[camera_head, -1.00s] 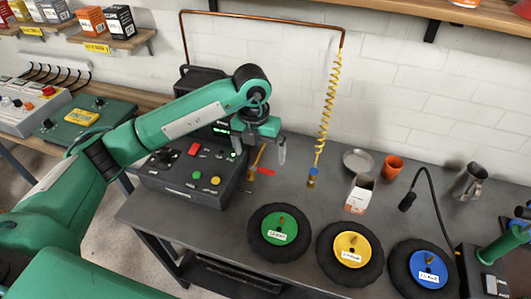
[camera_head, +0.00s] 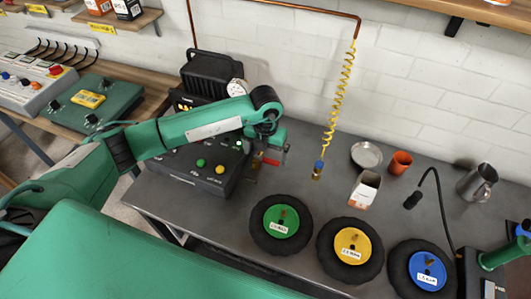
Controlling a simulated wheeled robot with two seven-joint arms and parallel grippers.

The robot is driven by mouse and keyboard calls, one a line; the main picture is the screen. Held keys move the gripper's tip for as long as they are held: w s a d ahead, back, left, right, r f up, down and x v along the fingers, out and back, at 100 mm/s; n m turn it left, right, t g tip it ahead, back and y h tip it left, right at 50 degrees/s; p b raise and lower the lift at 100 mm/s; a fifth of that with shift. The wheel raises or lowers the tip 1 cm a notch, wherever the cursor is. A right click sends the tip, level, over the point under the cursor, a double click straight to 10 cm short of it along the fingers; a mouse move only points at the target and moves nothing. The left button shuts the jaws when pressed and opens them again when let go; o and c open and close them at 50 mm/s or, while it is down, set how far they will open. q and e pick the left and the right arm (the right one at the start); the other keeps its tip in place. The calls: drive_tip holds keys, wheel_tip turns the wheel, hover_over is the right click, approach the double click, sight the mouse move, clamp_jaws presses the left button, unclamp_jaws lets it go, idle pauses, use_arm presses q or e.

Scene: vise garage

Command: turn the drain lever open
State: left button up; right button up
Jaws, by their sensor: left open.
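A small red lever (camera_head: 269,161) shows at the right side of the dark control unit (camera_head: 202,170), on the grey bench. I take it to be the drain lever; the fitting under it is mostly hidden by my gripper. My left gripper (camera_head: 271,153) is open, pointing down, with its fingers around or just above the lever. I cannot tell whether they touch it.
A coiled yellow hose (camera_head: 337,100) with a brass end hangs right of the gripper. Small wheels with green (camera_head: 281,221), yellow (camera_head: 352,248) and blue hubs lie in front. A metal dish (camera_head: 366,155), an orange cup (camera_head: 400,162) and an open box (camera_head: 364,189) stand further right.

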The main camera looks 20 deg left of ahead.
sight(266, 160)
use_arm(q)
drive_tip(key=shift+f, duration=1.15)
drive_tip(key=c, duration=1.3)
